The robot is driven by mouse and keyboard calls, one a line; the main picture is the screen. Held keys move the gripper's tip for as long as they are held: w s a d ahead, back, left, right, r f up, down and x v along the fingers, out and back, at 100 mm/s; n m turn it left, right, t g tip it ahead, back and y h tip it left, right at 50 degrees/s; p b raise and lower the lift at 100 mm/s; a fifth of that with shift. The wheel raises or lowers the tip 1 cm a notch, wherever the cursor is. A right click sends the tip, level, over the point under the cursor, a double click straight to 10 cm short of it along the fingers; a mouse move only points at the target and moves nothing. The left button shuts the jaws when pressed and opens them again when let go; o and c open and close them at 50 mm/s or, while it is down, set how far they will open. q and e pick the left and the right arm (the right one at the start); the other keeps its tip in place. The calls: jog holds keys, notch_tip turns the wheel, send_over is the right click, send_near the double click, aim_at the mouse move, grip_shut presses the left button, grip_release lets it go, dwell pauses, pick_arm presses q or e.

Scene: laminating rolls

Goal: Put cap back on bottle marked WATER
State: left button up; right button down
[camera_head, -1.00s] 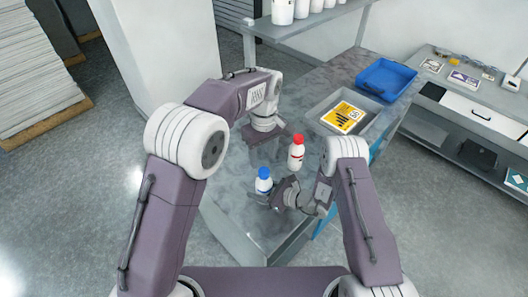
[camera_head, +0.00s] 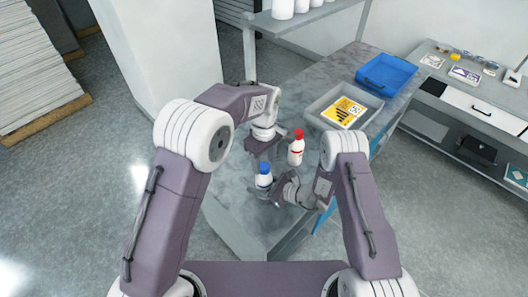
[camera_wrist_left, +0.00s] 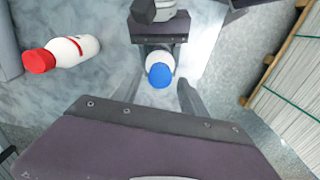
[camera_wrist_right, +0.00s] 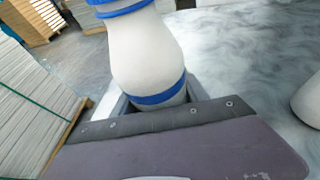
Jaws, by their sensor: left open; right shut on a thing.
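A white bottle (camera_head: 264,182) with a blue top (camera_head: 264,168) stands upright near the front of the grey table. My right gripper (camera_head: 267,188) is shut around its body. In the right wrist view the bottle (camera_wrist_right: 148,55) has a blue band low down and blue at its neck. My left gripper (camera_head: 263,150) is open just above and behind the blue top. In the left wrist view the blue top (camera_wrist_left: 160,75) lies between the spread fingers (camera_wrist_left: 160,90). A white bottle with a red cap (camera_head: 296,148) stands to the right. No WATER lettering is readable.
A grey tray (camera_head: 318,117) with a yellow sign and a blue tray (camera_head: 366,87) sit farther back on the table (camera_head: 240,205). A shelf post (camera_head: 249,55) rises at the table's left edge. The table front is clear.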

pick_arm(q)
jog(key=shift+f, duration=0.8)
grip_shut()
jog(key=m, duration=0.5)
jog(key=shift+m, duration=0.3)
jog(key=m, duration=1.2)
jog(key=shift+m, duration=0.3)
jog(key=m, duration=0.6)
jog(key=shift+o, duration=0.3)
grip_release()
